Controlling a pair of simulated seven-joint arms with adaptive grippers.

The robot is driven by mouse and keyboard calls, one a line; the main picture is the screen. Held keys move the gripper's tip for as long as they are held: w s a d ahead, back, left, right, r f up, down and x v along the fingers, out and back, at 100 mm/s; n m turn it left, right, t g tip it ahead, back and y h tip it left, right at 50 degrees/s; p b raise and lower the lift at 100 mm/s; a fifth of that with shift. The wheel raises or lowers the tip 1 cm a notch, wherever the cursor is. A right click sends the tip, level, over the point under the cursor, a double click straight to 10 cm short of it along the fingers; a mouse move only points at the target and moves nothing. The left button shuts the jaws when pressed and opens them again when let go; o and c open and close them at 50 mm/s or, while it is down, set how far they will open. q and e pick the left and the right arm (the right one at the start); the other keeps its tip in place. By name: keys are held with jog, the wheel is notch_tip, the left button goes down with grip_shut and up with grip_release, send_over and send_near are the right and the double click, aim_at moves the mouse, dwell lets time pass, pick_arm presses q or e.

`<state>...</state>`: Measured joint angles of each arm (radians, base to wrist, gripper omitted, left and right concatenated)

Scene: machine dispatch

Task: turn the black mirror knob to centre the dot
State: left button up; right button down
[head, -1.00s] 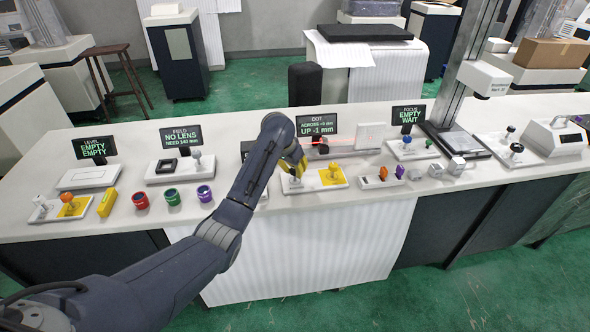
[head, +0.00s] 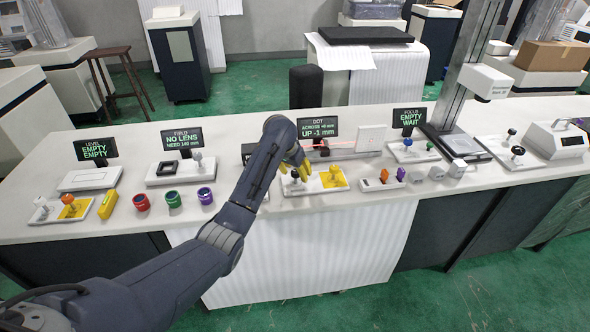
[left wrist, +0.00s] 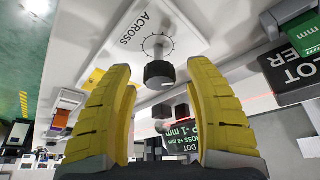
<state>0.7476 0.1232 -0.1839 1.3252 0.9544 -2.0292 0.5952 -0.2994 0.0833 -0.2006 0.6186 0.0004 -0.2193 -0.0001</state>
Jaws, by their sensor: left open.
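The black mirror knob (left wrist: 159,73) shows in the left wrist view on a pale stem, in front of a white plate (left wrist: 185,22) marked ACROSS with a ring of tick marks. My left gripper (left wrist: 160,78) is open, with one yellow finger on each side of the knob and a visible gap to both. In the head view my left gripper (head: 298,168) is over the left part of the dot station, hiding part of it. The DOT display (head: 318,128) reads about zero across and UP -1 mm. My right gripper is not in view.
A yellow pad (head: 340,184) with an orange-yellow knob is just right of my gripper. A white target block (head: 371,138) with a red beam line stands behind.

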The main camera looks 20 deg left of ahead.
pick_arm(q)
jog(key=v, duration=1.2)
dwell(0.5)
